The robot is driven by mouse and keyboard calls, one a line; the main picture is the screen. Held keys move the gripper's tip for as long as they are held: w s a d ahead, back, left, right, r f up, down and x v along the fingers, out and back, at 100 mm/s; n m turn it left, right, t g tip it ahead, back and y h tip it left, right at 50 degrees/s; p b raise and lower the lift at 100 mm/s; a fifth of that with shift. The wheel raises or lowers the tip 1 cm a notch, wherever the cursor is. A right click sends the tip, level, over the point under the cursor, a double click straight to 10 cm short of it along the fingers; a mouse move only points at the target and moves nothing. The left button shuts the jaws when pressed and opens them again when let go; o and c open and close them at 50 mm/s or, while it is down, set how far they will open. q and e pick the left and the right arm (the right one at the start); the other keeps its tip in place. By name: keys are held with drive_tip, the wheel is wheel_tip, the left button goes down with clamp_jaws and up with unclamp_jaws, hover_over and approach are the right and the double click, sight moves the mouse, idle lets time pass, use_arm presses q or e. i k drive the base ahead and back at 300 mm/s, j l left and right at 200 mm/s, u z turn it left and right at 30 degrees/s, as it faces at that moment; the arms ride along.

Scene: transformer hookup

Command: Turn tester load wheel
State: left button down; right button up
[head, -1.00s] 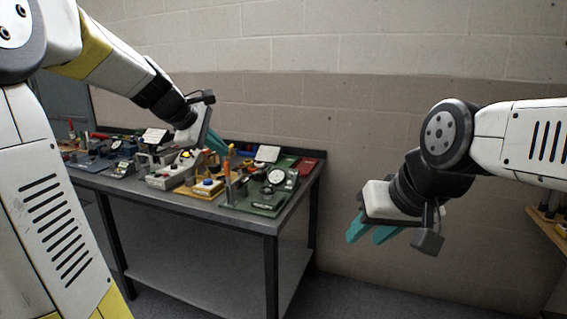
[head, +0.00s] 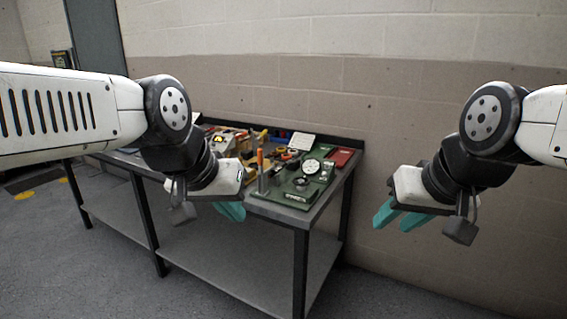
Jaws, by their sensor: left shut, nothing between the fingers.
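A green tester-like board (head: 290,189) lies at the near right corner of the workbench. It carries a round white-faced dial (head: 311,167) and small dark fittings. I cannot tell which part is the load wheel. My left gripper (head: 231,211) has teal fingers that are shut and empty. It hangs in front of the bench's near edge, left of the green board and apart from it. My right gripper (head: 400,217) is open and empty, in the air right of the bench. My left arm hides the left part of the bench top.
The bench (head: 318,208) has a lower shelf (head: 220,262). An orange-handled tool (head: 261,160) stands upright left of the green board. Floor at front left is clear.

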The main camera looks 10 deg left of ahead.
sight(300, 183)
drive_tip(key=i+j+u, duration=0.1)
drive_tip(key=i+u, duration=0.15)
drive_tip(key=i, duration=0.85)
